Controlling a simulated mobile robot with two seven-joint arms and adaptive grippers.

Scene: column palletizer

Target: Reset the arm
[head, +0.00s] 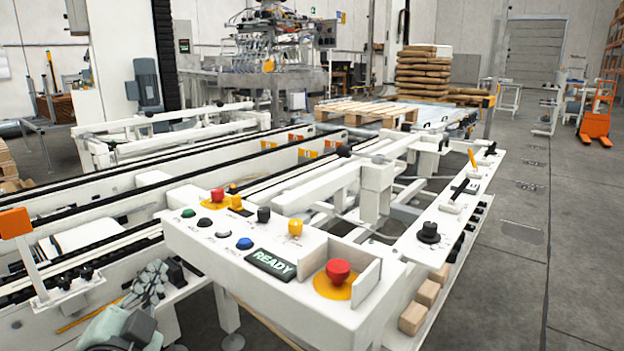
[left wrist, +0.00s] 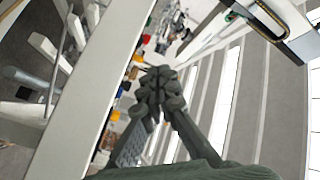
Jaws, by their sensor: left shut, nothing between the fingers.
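My left gripper (head: 153,272) shows at the lower left of the head view. It is a grey-green adaptive gripper, shut and empty, with its fingers pointing up. It is beside the left end of the white control panel (head: 262,290), apart from the buttons. In the left wrist view the gripper's closed fingers (left wrist: 158,78) meet in the middle of the picture with nothing held between them. My right gripper is in neither view.
The panel carries a red stop button (head: 338,271), a READY display (head: 270,264) and several other buttons. White conveyor rails (head: 110,190) run behind the gripper. A wooden pallet (head: 365,112) and stacked sacks (head: 420,70) stand farther back.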

